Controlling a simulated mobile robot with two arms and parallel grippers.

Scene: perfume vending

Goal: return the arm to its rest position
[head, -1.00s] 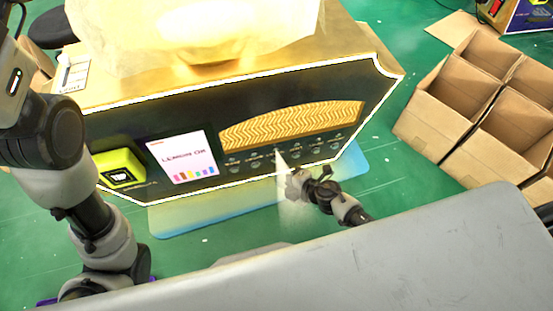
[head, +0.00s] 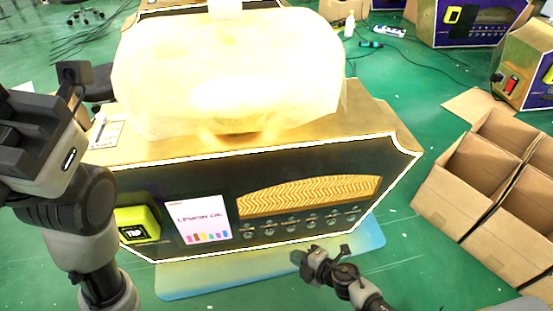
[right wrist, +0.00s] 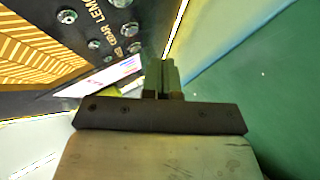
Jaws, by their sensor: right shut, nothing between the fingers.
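My right arm comes up from the bottom of the head view, and its gripper (head: 297,257) is in front of the lower front of the perfume machine (head: 400,160). It also shows in the right wrist view (right wrist: 161,66), shut with nothing in it. In that view the machine's row of round knobs (right wrist: 122,28) and its screen (right wrist: 100,80) lie beyond the fingers, at the left. My left arm (head: 85,215) stands raised at the left edge of the head view. The fingers of the left gripper cannot be made out clearly there.
The machine has a yellow card reader (head: 138,224) and a white screen (head: 203,221). A blue mat (head: 200,280) lies under its front. Open cardboard boxes (head: 450,195) stand at the right. Other machines (head: 480,25) are at the back right.

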